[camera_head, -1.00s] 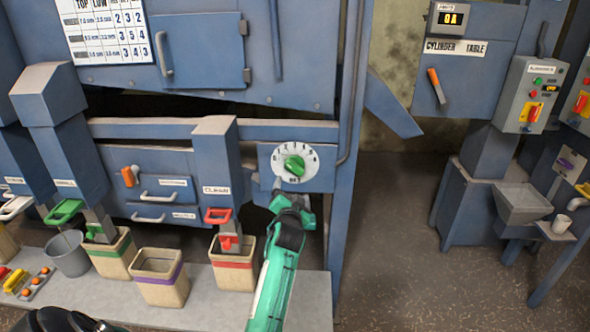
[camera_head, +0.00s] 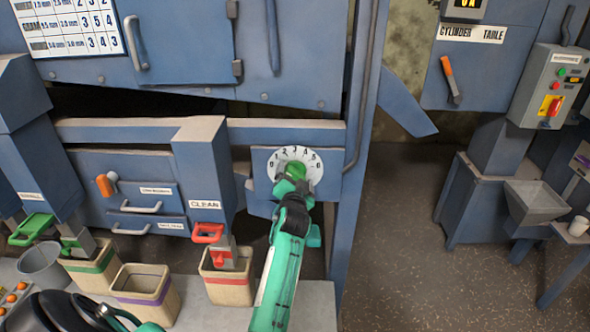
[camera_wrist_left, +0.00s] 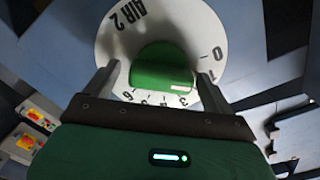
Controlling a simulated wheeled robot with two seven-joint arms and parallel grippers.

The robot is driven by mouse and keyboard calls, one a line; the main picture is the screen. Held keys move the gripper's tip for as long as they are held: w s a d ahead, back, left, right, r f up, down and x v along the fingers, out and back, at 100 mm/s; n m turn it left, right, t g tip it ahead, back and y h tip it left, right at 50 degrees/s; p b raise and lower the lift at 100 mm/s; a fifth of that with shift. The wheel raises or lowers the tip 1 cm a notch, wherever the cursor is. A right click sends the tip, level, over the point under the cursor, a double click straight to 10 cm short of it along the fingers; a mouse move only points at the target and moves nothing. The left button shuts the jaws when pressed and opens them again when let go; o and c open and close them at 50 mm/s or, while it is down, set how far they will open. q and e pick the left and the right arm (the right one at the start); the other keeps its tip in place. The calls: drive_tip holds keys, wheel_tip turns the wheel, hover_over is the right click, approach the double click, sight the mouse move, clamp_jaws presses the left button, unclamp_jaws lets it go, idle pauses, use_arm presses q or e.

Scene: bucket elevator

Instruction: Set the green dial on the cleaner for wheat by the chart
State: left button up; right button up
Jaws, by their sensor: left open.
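The green dial (camera_head: 297,171) is a green knob on a round white plate (camera_head: 314,163) numbered 0 to 6, on the blue cleaner. My left gripper (camera_head: 293,184) is at the knob and partly covers it. In the left wrist view the open fingers (camera_wrist_left: 158,90) stand on either side of the green knob (camera_wrist_left: 160,66), with visible gaps. A small white mark shows on its edge towards the 1; the exact setting is unclear. The white plate there reads "AIR 2". The chart (camera_head: 68,24) is cut off at top left; its row names are too small to read.
A CLEAN-labelled spout (camera_head: 205,170) with a red handle (camera_head: 208,233) stands left of the dial, above a red-banded bin (camera_head: 228,282). A blue post (camera_head: 358,150) rises just right of the dial.

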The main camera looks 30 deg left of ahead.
use_arm(q)
drive_tip(key=shift+w+a, duration=0.15)
drive_tip(key=shift+w, duration=0.05)
drive_tip(key=shift+s+d+r, duration=0.2)
drive_tip(key=shift+r, duration=0.05)
drive_tip(key=shift+c, duration=0.2)
drive_tip(key=c, duration=0.3)
drive_tip(key=shift+f, duration=0.1)
drive_tip(key=c, duration=0.6)
drive_tip(key=shift+m+p, duration=0.3)
drive_tip(key=shift+m, duration=0.1)
drive_tip(key=shift+c, duration=0.2)
drive_tip(key=shift+m+p, duration=0.35)
drive_tip(key=shift+m, duration=0.35)
drive_tip(key=m, duration=0.2)
drive_tip(key=shift+w+m+p, duration=0.1)
drive_tip(key=shift+m+p, duration=0.25)
drive_tip(key=shift+m, duration=0.05)
drive_tip(key=o, duration=0.8)
drive_tip(key=shift+f, duration=0.1)
drive_tip(key=shift+o, duration=0.9)
use_arm(e)
drive_tip(key=shift+s+d+r, duration=0.1)
drive_tip(key=shift+d+r, duration=0.15)
drive_tip(key=shift+r, duration=0.2)
drive_tip(key=shift+s+d+r, duration=0.1)
drive_tip(key=shift+d+r, duration=0.15)
drive_tip(key=shift+r, duration=0.2)
